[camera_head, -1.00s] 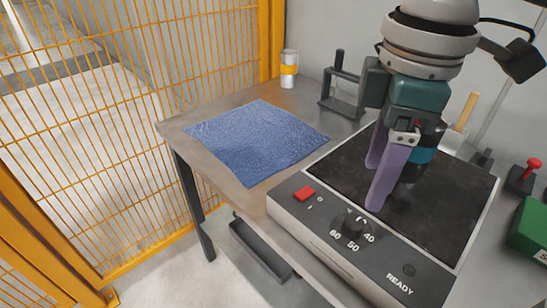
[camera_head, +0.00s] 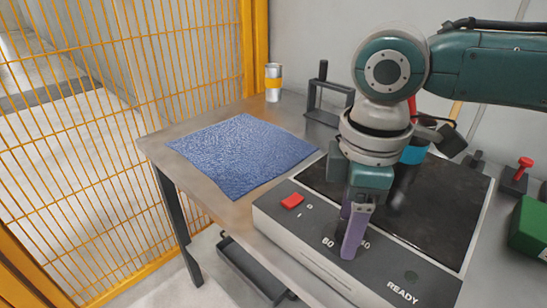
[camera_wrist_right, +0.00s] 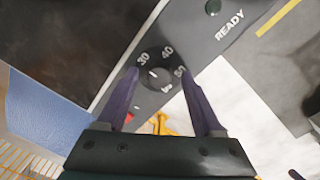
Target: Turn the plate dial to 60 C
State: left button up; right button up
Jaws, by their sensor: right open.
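The plate dial (camera_wrist_right: 160,80) is a dark round knob on the grey front panel of the hot plate (camera_head: 335,277), ringed by white numbers 30, 40, 50 and 60. In the right wrist view a small white mark on the knob seems to lie toward the 30. My right gripper (camera_head: 350,252) points down over the panel, its purple fingers open. In the wrist view (camera_wrist_right: 159,75) one fingertip is on each side of the dial, with gaps showing; whether either touches cannot be told. In the head view the fingers hide the dial. My left gripper is not in view.
A red switch (camera_head: 292,201) lies left of the dial. The plate's dark top (camera_head: 445,205) is behind. A blue cloth (camera_head: 235,155), a can with a yellow band (camera_head: 273,83), a black stand (camera_head: 327,100) and a green box (camera_head: 530,228) are around it.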

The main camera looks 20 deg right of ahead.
grip_shut()
dwell(0.5)
jog(key=shift+r, duration=0.1)
